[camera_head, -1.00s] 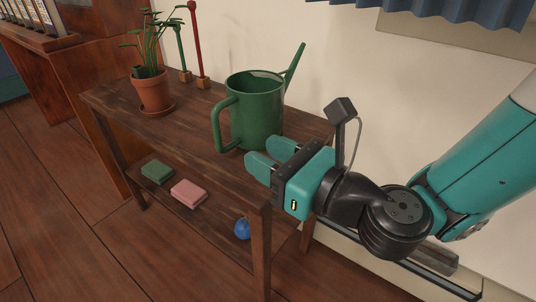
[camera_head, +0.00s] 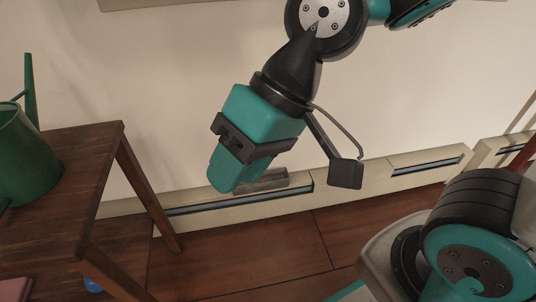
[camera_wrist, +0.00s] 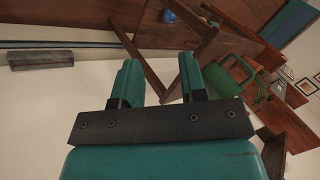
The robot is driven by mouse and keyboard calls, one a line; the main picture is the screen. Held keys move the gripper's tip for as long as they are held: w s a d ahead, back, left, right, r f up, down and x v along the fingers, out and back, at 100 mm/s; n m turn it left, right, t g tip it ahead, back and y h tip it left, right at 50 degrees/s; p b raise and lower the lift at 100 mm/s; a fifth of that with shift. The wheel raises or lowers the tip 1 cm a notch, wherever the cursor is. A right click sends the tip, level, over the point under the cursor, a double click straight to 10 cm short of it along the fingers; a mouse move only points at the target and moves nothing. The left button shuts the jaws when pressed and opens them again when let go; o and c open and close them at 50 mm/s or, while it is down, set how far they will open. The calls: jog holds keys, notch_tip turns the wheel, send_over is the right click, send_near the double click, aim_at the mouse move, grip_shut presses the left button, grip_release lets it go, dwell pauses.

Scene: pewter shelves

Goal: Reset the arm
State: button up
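My gripper (camera_head: 226,172) hangs in the air right of the wooden shelf table, its fingers pointing down and slightly left. In the wrist view my gripper (camera_wrist: 160,82) has its two teal fingers apart with nothing between them. The green watering can (camera_head: 22,160) stands upright on the table's top at the left edge of the head view, partly cut off. It also shows in the wrist view (camera_wrist: 226,78), beyond the right finger. The gripper is clear of the can and the table.
The wooden table (camera_head: 98,150) stands at left, with a blue round thing (camera_head: 92,285) on its lower shelf. A grey block (camera_head: 268,181) is by the pale baseboard heater (camera_head: 350,179) along the wall. Wooden floor (camera_head: 270,255) lies open below my gripper.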

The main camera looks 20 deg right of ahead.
jog(key=s+d+n+h, duration=0.1)
jog(key=d+n+h, duration=0.1)
jog(key=d, duration=0.4)
jog(key=shift+s+d, duration=0.15)
jog(key=shift+s, duration=0.2)
notch_tip(320, 180, up, 46)
jog(key=p, duration=4.6)
jog(key=shift+r, duration=0.15)
